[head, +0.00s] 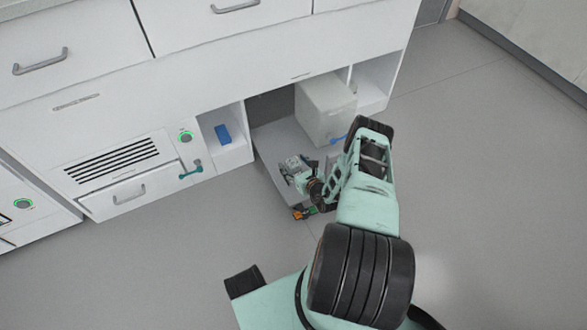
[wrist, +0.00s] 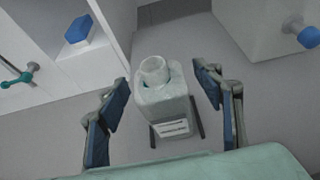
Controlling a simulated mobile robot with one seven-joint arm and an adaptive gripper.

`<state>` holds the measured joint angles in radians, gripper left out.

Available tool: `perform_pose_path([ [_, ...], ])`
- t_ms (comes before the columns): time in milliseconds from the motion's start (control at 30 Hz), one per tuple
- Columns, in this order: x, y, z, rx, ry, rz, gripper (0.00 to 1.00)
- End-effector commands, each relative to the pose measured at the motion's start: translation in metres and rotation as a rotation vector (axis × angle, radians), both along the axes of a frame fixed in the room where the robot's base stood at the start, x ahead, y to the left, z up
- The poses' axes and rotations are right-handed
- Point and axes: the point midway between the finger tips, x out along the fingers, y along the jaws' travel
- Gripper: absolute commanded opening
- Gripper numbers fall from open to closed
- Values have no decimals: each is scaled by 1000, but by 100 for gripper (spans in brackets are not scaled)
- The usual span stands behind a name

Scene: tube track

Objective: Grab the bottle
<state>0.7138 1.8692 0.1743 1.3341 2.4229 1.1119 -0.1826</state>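A pale grey-white bottle (wrist: 163,105) with a round neck and a small printed label stands in the middle of the wrist view. My gripper (wrist: 160,90) is open, with one blue-padded finger to the left of the bottle and one to the right. Gaps show between the fingers and the bottle, so neither appears to touch it. In the head view my gripper (head: 312,187) is low in front of the open cabinet bay, and a pale shape at its tip seems to be the bottle (head: 296,166). My arm partly covers this area.
A large white container (head: 326,108) with a blue tap (wrist: 309,37) stands in the bay, right of the bottle. A blue object (head: 222,134) sits in the cubby to the left. A teal tap (head: 190,172) sticks out from the cabinet front. The floor in front is mostly clear.

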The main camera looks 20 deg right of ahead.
Motion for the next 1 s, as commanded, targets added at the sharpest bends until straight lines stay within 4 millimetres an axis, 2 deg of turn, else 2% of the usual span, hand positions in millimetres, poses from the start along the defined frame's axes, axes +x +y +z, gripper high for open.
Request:
perform_pose_path([
  [67,0,0,0,0,0,0,53],
  [467,0,0,0,0,1,0,9],
  [767,0,-1,2,-1,-1,0,8],
  [1000,2,-5,12,0,-1,2,8],
])
